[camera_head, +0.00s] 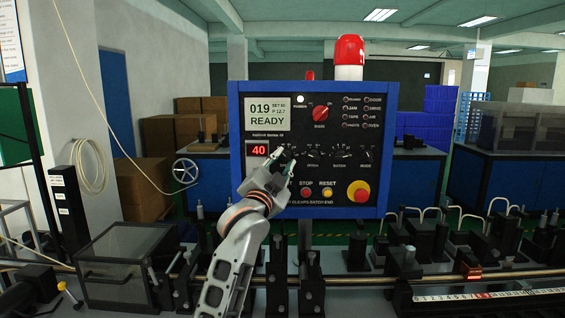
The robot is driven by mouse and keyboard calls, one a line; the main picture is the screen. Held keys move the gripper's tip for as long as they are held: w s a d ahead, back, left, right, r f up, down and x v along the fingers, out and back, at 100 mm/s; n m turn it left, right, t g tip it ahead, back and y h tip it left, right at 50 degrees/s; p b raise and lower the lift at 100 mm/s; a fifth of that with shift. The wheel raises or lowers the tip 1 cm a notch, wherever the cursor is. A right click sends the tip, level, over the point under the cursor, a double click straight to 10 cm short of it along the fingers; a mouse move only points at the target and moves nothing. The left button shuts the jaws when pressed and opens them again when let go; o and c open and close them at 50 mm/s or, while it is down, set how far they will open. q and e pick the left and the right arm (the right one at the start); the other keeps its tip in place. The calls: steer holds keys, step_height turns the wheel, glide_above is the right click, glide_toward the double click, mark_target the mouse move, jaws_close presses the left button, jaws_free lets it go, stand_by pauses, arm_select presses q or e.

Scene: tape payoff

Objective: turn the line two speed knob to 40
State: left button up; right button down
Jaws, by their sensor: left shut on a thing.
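The blue-framed control panel (236,118) faces me in the middle of the view. Its red number display (258,150) reads 40. My left gripper (283,157) is at the panel face just right of this display, shut on a small dark knob at the left end of the knob row. The gripper hides most of that knob, so its pointer and label cannot be read; from its place beside the display it appears to be the speed knob. My right gripper is not in view.
Other small black knobs, including the mode knob (367,156), sit to the right. A large red knob (320,113) is above; stop (306,193) and reset (327,193) buttons and a red emergency button (359,192) are below. A status screen (267,113) reads READY.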

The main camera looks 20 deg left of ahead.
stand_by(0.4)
arm_select(q)
steer(key=o, duration=0.9)
steer(key=shift+o, duration=1)
steer(key=v, duration=1.2)
steer(key=shift+d, duration=0.1)
